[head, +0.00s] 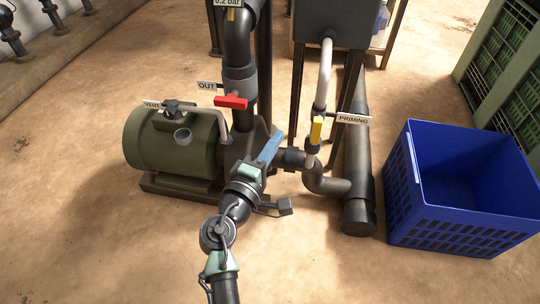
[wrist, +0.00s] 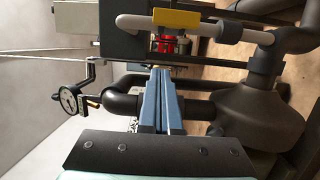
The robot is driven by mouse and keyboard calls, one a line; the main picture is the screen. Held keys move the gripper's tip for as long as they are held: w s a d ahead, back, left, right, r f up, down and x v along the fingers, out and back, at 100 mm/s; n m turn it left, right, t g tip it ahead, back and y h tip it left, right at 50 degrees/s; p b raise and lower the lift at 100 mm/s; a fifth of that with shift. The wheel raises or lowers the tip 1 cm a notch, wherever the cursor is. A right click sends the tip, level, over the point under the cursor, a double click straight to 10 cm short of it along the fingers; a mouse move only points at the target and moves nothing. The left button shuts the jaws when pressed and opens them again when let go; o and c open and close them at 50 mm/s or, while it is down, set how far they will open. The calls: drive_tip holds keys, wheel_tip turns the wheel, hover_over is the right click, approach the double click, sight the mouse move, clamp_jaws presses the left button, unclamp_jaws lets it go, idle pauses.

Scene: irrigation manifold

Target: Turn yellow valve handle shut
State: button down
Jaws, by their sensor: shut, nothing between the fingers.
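The yellow valve handle (head: 316,130) sits on a light riser pipe beside the PRIMING label (head: 353,119). It lies along the pipe. In the wrist view the yellow handle (wrist: 177,20) is at the top, ahead of my fingertips and apart from them. My gripper (head: 277,138) has blue fingers and is to the left of the handle in the head view, with a gap between. In the wrist view my gripper (wrist: 160,74) has its two fingers together with nothing between them. The valve body behind the handle is mostly hidden.
A red handle (head: 231,102) by the OUT label and a green pump (head: 160,150) are to the left. A dark tank (head: 335,22) and a thick dark pipe (head: 358,150) stand behind and right. A blue crate (head: 450,236) is on the right. The front floor is clear.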

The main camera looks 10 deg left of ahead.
sight(316, 123)
drive_tip(key=w+d+b, duration=0.2)
drive_tip(key=w+d, duration=0.2)
drive_tip(key=d, duration=0.1)
drive_tip(key=shift+w, duration=0.2)
drive_tip(key=shift+d+r+m+g+y+p, duration=0.15)
drive_tip(key=shift+d+r+m+p, duration=0.1)
drive_tip(key=shift+m+p, duration=0.45)
drive_tip(key=shift+d+r+m+g+y+p, duration=0.2)
drive_tip(key=shift+m+p, duration=0.3)
drive_tip(key=shift+m, duration=0.4)
drive_tip(key=shift+d+r+m+g+y+p, duration=0.15)
drive_tip(key=shift+d+m+p, duration=0.1)
drive_tip(key=shift+m+p, duration=0.55)
drive_tip(key=shift+d+r+m+g+y+p, duration=0.15)
drive_tip(key=shift+d+m+p, duration=0.15)
drive_tip(key=shift+m+p, duration=0.5)
drive_tip(key=shift+d+r+m+g+y+p, duration=0.15)
drive_tip(key=shift+d+m+p, duration=0.1)
drive_tip(key=shift+m+p, duration=0.55)
idle(3.3)
